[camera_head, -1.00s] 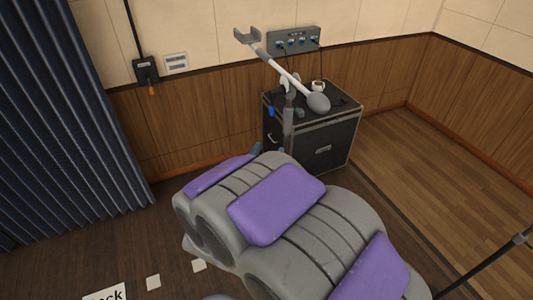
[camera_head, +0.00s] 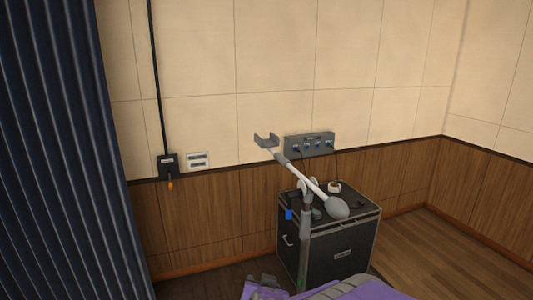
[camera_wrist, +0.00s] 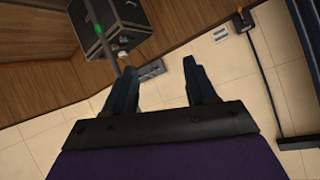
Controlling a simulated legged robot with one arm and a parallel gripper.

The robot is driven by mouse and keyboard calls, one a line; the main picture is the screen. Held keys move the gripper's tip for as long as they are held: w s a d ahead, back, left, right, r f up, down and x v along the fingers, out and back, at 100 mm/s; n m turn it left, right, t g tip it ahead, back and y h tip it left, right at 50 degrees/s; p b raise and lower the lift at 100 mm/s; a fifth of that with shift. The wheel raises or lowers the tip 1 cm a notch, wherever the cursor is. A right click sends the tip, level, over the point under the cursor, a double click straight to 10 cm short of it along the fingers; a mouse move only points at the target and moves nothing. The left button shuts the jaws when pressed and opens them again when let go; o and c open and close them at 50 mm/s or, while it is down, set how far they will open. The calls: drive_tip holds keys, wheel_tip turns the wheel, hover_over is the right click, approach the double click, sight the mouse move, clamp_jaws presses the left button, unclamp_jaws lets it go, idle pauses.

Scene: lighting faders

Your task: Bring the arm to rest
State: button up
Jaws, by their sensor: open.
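My gripper (camera_wrist: 160,66) is open in the wrist view. Its two dark fingers stand well apart, with nothing between them. Beyond the fingers are the cream wall and the small grey socket box. Purple and grey parts of my own body show at the bottom edge of the head view. The gripper cannot be made out clearly there.
A black case (camera_head: 342,256) stands against the wall, with a white mug (camera_head: 334,187) on top. A grey stand with a white boom (camera_head: 307,180) is in front of it. A socket box (camera_head: 310,145) is above. A dark curtain (camera_head: 60,150) hangs left.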

drive_tip(key=s+d+f+n+g+b, duration=0.1)
drive_tip(key=s+d+g, duration=0.3)
drive_tip(key=s, duration=0.7)
drive_tip(key=s+d+f+g+b, duration=0.2)
drive_tip(key=s+d+g, duration=0.2)
drive_tip(key=s, duration=0.7)
drive_tip(key=s+d+f+n+g+h+b, duration=0.1)
drive_tip(key=s+d+g, duration=0.4)
drive_tip(key=s, duration=0.7)
drive_tip(key=shift+d+f+n+b, duration=0.3)
drive_tip(key=shift+d+f, duration=0.2)
drive_tip(key=shift+d, duration=0.6)
